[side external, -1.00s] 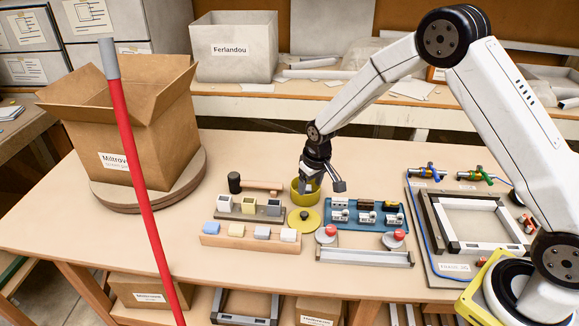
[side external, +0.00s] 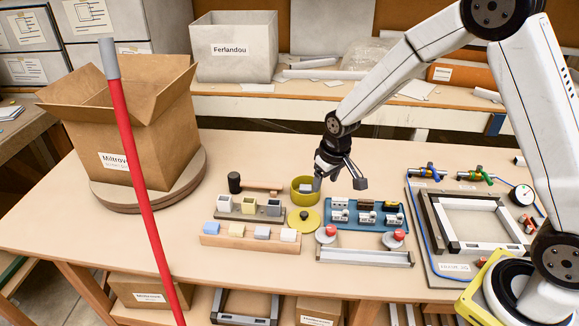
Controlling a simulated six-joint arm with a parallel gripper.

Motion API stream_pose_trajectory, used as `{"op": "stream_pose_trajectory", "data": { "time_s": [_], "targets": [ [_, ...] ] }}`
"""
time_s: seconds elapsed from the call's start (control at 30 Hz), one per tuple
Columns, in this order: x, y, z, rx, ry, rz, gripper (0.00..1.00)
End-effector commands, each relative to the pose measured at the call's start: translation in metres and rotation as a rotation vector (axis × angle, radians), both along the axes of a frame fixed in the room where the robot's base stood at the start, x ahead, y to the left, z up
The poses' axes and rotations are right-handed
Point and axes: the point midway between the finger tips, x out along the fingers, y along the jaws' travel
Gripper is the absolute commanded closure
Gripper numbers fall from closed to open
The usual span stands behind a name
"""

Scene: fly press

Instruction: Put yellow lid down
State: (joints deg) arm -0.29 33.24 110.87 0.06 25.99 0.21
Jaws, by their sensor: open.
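The yellow lid (side external: 304,220) with a dark knob lies flat on the table. It is in front of the yellow pot (side external: 301,194) and apart from my gripper. The pot stands without its lid, and something pale shows at its opening. My gripper (side external: 339,184) is open and empty. It is above and to the right of the pot, with its left finger close to the pot's right rim in the picture. I cannot tell whether they touch.
A blue tray (side external: 341,221) with several small parts lies right of the lid. A wooden rack with coloured blocks (side external: 250,243) and a mallet (side external: 257,185) are to the left. A red pole (side external: 146,200) crosses the view. A large cardboard box (side external: 130,140) stands at left.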

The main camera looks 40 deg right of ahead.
Motion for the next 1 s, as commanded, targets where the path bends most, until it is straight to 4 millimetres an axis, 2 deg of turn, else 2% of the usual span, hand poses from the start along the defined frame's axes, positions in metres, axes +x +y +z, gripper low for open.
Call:
{"op": "stream_pose_trajectory", "data": {
  "time_s": [0.1,0.3,0.6,0.8,1.0],
  "targets": [
    [-0.027,-0.001,0.019,0.0,-0.013,0.0,0.29],
    [-0.075,-0.001,0.042,-0.001,-0.031,0.0,0.29],
    [-0.145,-0.002,0.058,-0.001,-0.053,0.0,0.29],
    [-0.168,-0.002,0.06,-0.001,-0.059,0.0,0.29],
    [-0.171,-0.002,0.06,-0.001,-0.059,0.0,0.29]
  ]
}}
